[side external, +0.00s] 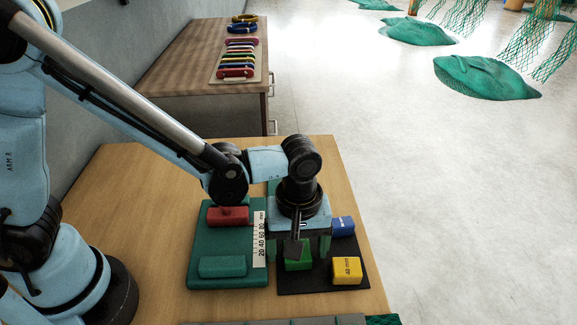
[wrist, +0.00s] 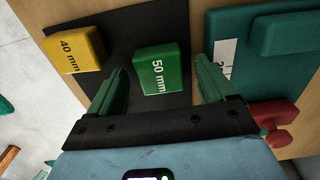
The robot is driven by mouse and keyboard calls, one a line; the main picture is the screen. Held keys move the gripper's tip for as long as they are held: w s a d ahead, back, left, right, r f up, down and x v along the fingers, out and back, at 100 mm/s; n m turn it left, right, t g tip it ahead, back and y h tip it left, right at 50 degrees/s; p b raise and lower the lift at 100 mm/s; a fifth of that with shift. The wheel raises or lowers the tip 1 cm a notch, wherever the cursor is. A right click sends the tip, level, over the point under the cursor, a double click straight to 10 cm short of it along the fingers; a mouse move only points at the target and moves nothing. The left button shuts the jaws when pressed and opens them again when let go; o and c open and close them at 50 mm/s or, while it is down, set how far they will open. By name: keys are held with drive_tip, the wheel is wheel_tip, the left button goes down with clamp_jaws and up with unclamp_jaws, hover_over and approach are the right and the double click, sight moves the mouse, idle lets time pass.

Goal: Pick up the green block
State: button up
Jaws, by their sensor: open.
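The green block (side external: 297,260) lies on a black mat (side external: 306,286), partly hidden by my gripper in the side external view. In the wrist view the green block (wrist: 161,70) is marked "50 mm" and lies between and beyond my two green fingers. My gripper (side external: 309,246) hangs over the mat, pointing down. In the wrist view my gripper (wrist: 162,88) has its fingers wide apart and nothing held between them. I cannot tell the exact height of the fingertips against the block.
A yellow block (side external: 346,270) marked "40 mm" and a blue block (side external: 342,225) lie on the same mat. Left of it is a green board (side external: 200,240) with a red piece (side external: 228,216), a green piece (side external: 222,267) and a white scale strip (side external: 260,240). Wooden table (side external: 140,230) is bare farther left.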

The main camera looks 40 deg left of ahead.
drive_tip(key=shift+f, duration=0.35)
drive_tip(key=c, duration=1.2)
drive_tip(key=shift+o, duration=0.2)
drive_tip(key=shift+r, duration=0.1)
